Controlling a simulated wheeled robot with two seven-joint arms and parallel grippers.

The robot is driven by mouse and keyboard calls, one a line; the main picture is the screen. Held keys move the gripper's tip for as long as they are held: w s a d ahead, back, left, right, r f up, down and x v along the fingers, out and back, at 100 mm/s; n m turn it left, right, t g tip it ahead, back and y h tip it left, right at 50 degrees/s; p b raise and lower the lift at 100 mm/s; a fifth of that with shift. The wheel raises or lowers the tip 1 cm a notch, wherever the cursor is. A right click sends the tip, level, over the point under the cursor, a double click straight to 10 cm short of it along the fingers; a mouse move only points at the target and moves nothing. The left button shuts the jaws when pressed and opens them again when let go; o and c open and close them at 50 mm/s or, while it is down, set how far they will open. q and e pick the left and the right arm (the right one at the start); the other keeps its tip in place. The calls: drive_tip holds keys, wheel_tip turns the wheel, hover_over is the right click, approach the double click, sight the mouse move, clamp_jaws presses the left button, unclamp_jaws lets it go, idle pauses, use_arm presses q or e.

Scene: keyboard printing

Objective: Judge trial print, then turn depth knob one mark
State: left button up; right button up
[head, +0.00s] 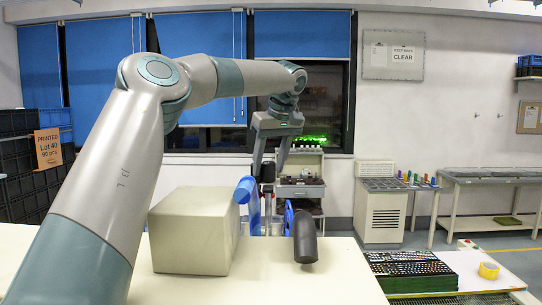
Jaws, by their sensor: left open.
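My left gripper (267,172) hangs fingers down near the middle of the head view, with its two fingers apart. A small dark piece (267,174) shows between or behind the fingertips; I cannot tell if it is a knob or if they touch it. Below are a blue part (251,198) and a black rounded cylinder (305,238). A beige block (193,231) stands on the pale surface left of them. Keyboards with dark keys (408,266) lie at the lower right. No depth knob or trial print can be made out for sure. My right gripper is out of view.
A yellow tape roll (489,270) lies right of the keyboards. A white cabinet (381,209) and a grey bench (493,180) stand farther back. Dark crates with an orange "PRINTED" sign (48,148) stand at the left. The pale surface (345,275) is clear in front of the cylinder.

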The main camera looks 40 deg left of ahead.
use_arm(q)
drive_tip(key=shift+d+r, duration=0.1)
drive_tip(key=v, duration=1.1)
drive_tip(key=shift+r, duration=0.25)
drive_tip(key=shift+d, duration=0.15)
drive_tip(key=shift+s, duration=0.1)
idle(0.5)
